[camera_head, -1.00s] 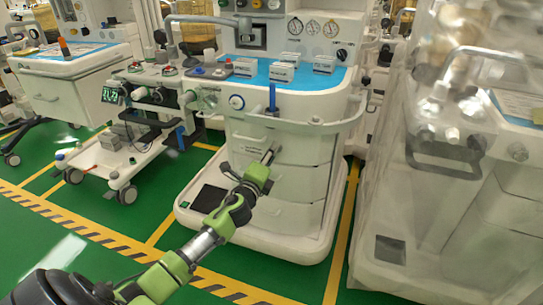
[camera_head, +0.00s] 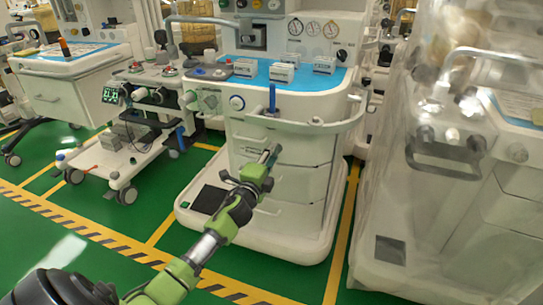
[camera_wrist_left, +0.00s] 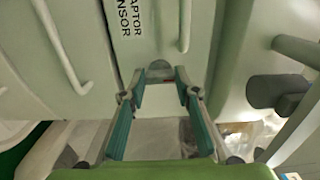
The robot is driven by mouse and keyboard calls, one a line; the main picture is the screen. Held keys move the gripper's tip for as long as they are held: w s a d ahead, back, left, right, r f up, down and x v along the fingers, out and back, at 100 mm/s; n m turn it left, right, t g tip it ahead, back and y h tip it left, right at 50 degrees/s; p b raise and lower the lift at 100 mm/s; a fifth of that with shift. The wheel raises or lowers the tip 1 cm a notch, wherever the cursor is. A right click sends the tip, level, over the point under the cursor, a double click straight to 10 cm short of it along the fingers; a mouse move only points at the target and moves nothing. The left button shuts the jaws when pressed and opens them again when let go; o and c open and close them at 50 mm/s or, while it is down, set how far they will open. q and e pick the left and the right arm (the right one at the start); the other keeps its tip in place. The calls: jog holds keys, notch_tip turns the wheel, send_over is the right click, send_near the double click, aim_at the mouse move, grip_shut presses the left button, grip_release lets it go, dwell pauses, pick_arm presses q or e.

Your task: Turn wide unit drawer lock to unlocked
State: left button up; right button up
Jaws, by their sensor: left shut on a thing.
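The wide white unit (camera_head: 290,215) with stacked drawers stands in the middle of the head view. My left gripper (camera_head: 272,152) is at its upper drawer front. The lock sits on a pale drawer panel below printed dark lettering. In the head view the gripper hides the lock, and its turn position cannot be read. My right gripper does not show.
A white rail (camera_head: 300,126) runs across the unit above the drawers. White boxes (camera_head: 282,72) stand on its blue top. A low trolley (camera_head: 120,160) is at left, and a plastic-covered machine (camera_head: 450,190) at right. Green floor is clear in front.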

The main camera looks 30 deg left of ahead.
pick_arm(q)
jog(key=o, duration=1.1)
jog(key=shift+s, duration=0.1)
jog(key=v, duration=1.2)
